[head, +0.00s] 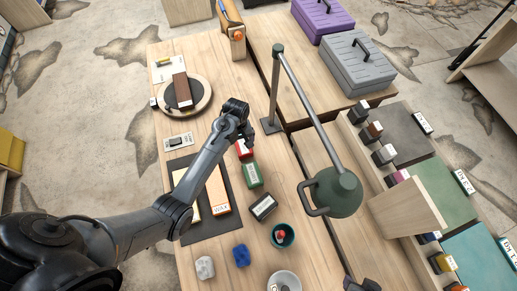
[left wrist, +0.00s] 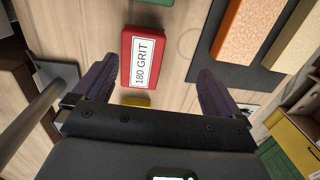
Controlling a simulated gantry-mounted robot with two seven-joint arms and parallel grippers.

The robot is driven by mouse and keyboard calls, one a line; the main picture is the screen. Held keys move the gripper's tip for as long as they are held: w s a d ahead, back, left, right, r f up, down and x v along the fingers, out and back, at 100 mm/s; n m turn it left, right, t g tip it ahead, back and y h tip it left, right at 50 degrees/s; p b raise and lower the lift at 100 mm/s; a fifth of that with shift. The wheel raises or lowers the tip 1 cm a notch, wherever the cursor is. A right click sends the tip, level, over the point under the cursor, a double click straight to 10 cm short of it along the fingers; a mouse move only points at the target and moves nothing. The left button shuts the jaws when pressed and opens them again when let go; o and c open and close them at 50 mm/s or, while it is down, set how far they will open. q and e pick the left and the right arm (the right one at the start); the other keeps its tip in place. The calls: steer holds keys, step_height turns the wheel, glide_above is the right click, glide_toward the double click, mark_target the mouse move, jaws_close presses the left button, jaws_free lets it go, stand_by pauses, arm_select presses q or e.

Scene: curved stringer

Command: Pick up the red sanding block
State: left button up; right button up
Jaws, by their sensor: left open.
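The red sanding block (head: 244,149) lies on the wooden bench, partly hidden by my left gripper in the head view. In the left wrist view the red block (left wrist: 126,58) lies flat, its white label reading "180 GRIT". My left gripper (head: 240,122) is open and empty, above the bench close to the red block. In the left wrist view its two dark fingers (left wrist: 154,80) stand wide apart, with the block ahead between their lines, nearer the left finger. No contact with the block is visible. A dark part at the head view's bottom edge may be my right gripper (head: 362,285).
A green block (head: 252,175) lies just beside the red one. A yellow piece (left wrist: 136,101) shows between the fingers. A dark mat (head: 229,162) with an orange block (head: 218,193) lies left.

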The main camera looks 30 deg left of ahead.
mark_target(243, 145)
arm_select(q)
steer(key=w, duration=0.1)
steer(key=w+r, duration=0.1)
steer(key=shift+w+a+r+t+b, duration=0.2)
steer(key=shift+w+a+t+b, duration=0.1)
steer(key=shift+a+b, duration=0.1)
steer(key=shift+w+d+f, duration=0.1)
steer(key=shift+w+f, duration=0.15)
steer(key=shift+f, duration=2.7)
steer(key=shift+f+b, duration=0.45)
steer(key=shift+f, duration=1.55)
steer(key=c, duration=1.1)
arm_select(e)
steer(key=f, duration=0.1)
steer(key=s+f, duration=0.1)
steer(key=shift+a+f, duration=0.35)
steer(key=shift+a, duration=0.05)
arm_select(q)
steer(key=shift+r, duration=0.1)
steer(key=shift+c, duration=0.2)
